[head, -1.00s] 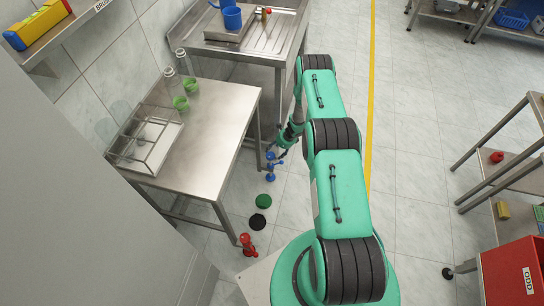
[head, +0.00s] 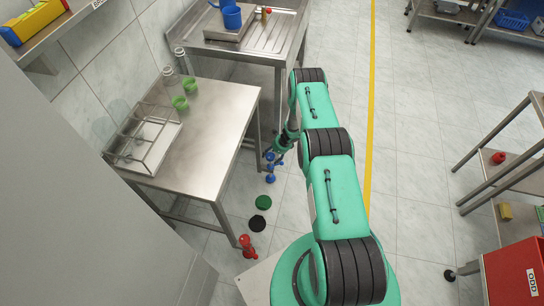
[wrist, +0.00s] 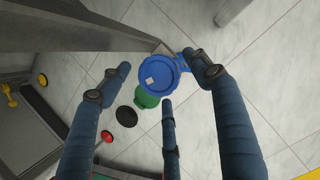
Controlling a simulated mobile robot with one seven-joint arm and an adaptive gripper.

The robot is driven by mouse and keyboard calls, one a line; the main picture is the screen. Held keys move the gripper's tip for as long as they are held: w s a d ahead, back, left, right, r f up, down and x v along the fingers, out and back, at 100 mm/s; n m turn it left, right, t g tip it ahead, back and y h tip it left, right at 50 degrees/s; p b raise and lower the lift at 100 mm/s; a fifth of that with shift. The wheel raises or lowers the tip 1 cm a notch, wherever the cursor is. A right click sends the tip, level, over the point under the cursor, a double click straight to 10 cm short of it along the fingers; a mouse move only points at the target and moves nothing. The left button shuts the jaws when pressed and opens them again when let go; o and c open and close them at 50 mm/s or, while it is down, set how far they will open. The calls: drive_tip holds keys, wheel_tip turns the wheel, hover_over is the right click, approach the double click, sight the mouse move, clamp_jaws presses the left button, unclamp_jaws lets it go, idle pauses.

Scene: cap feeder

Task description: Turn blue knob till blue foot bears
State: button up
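The blue knob (wrist: 158,80) is a round dial with a small white mark, seen from above in the wrist view. In the head view the blue knob and foot (head: 270,178) are at the lower end of the table's right front leg. Whether the foot touches the floor is not clear. My gripper (wrist: 161,82) is open, its fingers spread around the knob with gaps visible. In the head view my gripper (head: 279,149) is just above and beside the blue parts and partly hides them.
A green disc (head: 264,203) and a black disc (head: 257,222) lie on the floor near the blue foot. A red foot (head: 247,246) is at the near table leg. The steel table (head: 215,120) bears green cups and a wire rack.

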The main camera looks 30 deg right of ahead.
drive_tip(key=c, duration=1)
drive_tip(key=shift+m, duration=0.5)
drive_tip(key=shift+c, duration=0.2)
drive_tip(key=m+h, duration=0.1)
drive_tip(key=m, duration=0.1)
drive_tip(key=m+h, duration=0.1)
drive_tip(key=m, duration=0.1)
drive_tip(key=shift+s+a+t, duration=0.1)
drive_tip(key=shift+t, duration=0.3)
drive_tip(key=m+h, duration=0.1)
drive_tip(key=m, duration=0.4)
drive_tip(key=shift+a+h, duration=0.2)
drive_tip(key=shift+h, duration=0.2)
drive_tip(key=m, duration=0.2)
drive_tip(key=m+h, duration=0.1)
drive_tip(key=m+g, duration=0.1)
drive_tip(key=m, duration=0.1)
drive_tip(key=shift+a+m+h, duration=0.25)
drive_tip(key=shift+m+h, duration=0.05)
drive_tip(key=shift+h, duration=0.1)
drive_tip(key=shift+w+a+m+g+h, duration=0.1)
drive_tip(key=shift+m+g+h, duration=0.25)
drive_tip(key=shift+m, duration=0.9)
drive_tip(key=shift+w+a+m+g+h, duration=0.1)
drive_tip(key=shift+m+g+h, duration=0.25)
drive_tip(key=shift+m, duration=0.9)
drive_tip(key=shift+f, duration=0.1)
